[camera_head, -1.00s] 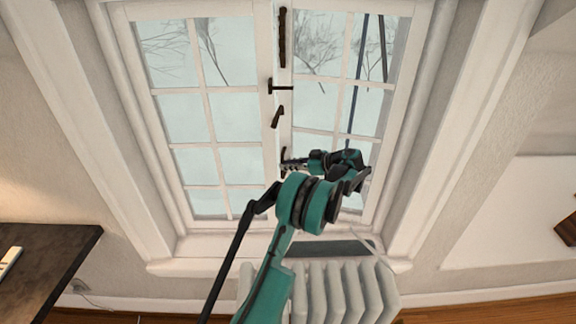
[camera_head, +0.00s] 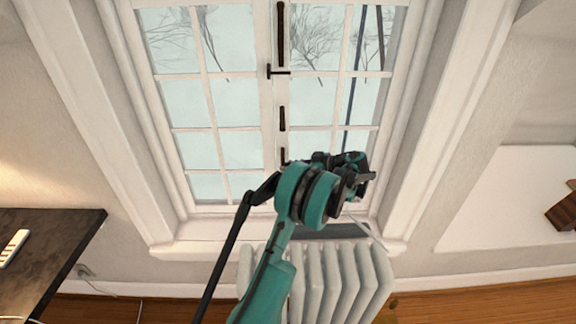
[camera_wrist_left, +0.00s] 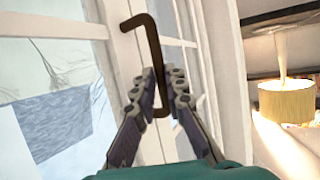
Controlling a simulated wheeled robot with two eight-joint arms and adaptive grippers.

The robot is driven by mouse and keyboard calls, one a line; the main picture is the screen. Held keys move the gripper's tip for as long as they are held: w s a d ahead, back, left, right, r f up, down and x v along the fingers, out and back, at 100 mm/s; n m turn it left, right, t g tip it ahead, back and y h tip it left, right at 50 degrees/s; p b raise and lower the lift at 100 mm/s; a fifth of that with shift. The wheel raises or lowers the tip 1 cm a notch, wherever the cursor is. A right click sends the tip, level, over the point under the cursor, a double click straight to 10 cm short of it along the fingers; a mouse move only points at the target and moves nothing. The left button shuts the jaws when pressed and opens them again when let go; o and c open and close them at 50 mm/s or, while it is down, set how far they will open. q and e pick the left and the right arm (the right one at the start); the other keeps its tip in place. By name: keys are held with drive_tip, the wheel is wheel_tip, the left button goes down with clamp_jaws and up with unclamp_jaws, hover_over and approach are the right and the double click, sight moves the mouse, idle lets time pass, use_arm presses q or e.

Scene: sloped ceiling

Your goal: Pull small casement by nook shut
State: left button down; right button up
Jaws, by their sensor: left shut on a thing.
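The white paned window has a left casement (camera_head: 235,105) and a right casement (camera_head: 315,100), which look nearly flush where they meet. Dark fittings run down the meeting line, with a T-shaped latch (camera_head: 279,72) in the upper part. My left gripper (camera_head: 300,161) is low at this line, partly hidden by my own wrist. In the left wrist view, my left gripper (camera_wrist_left: 162,88) is shut on the lower end of a dark brown bent handle (camera_wrist_left: 149,40) on the white frame. I cannot tell surely which casement carries it. My right gripper is out of view.
A white radiator (camera_head: 335,283) stands below the sill (camera_head: 180,250). A dark tabletop (camera_head: 50,235) is at the lower left. A white surface with a brown object (camera_head: 563,212) is at the right. A lit yellow lamp (camera_wrist_left: 286,101) shows in the left wrist view.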

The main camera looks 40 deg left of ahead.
use_arm(q)
drive_tip(key=c, duration=1.9)
unclamp_jaws()
drive_tip(key=shift+w+d, duration=0.1)
drive_tip(key=shift+o, duration=0.2)
drive_tip(key=shift+w, duration=0.1)
drive_tip(key=shift+d, duration=0.1)
drive_tip(key=v, duration=1.2)
